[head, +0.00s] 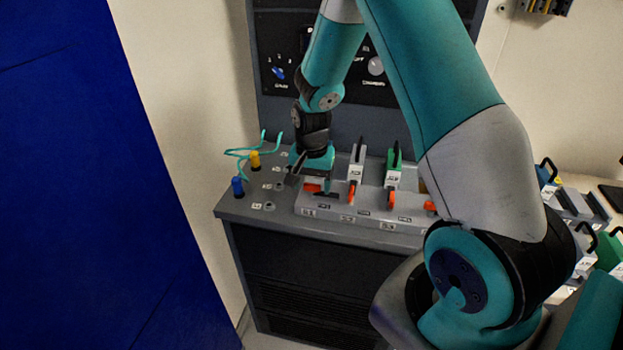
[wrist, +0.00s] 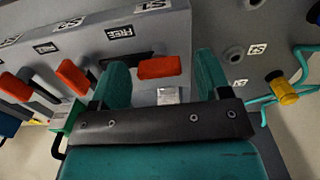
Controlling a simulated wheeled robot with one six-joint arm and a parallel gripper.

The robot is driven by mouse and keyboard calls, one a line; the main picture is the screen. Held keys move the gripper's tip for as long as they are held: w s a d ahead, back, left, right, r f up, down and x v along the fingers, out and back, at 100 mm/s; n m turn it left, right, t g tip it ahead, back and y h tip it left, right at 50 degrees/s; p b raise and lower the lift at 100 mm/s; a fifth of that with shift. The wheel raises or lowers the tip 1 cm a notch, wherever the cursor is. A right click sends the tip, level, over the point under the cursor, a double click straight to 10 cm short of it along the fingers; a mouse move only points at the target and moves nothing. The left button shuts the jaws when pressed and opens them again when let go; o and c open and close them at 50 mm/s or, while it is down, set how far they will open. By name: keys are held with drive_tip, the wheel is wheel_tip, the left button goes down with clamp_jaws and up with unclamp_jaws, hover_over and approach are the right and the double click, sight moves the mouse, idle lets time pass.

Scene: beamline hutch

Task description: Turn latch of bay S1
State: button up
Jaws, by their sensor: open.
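The bay S1 latch has an orange handle (wrist: 160,67), which lies between my gripper's two fingers in the wrist view, with a gap visible on each side. In the head view part of the orange handle (head: 312,187) shows just below my gripper (head: 311,172). My gripper (wrist: 163,65) is open and points down over the left end of the bay row. The S1 label (wrist: 157,4) is at the top of the wrist view, beside a FREE label (wrist: 121,32). The gripper body hides much of bay S1.
Neighbouring latches with orange handles (wrist: 72,77) stand close by. Modules with black handles, one white (head: 356,164) and one green (head: 393,170), stand right of my gripper. A blue plug (head: 237,187) and a yellow plug (head: 254,160) with green cable stand left. A blue panel (head: 90,180) fills the far left.

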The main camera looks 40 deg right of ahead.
sight(311, 184)
wheel_tip(311, 184, up, 17)
drive_tip(key=b, duration=0.1)
drive_tip(key=shift+r+b, duration=0.2)
drive_tip(key=shift+b, duration=0.2)
idle(0.4)
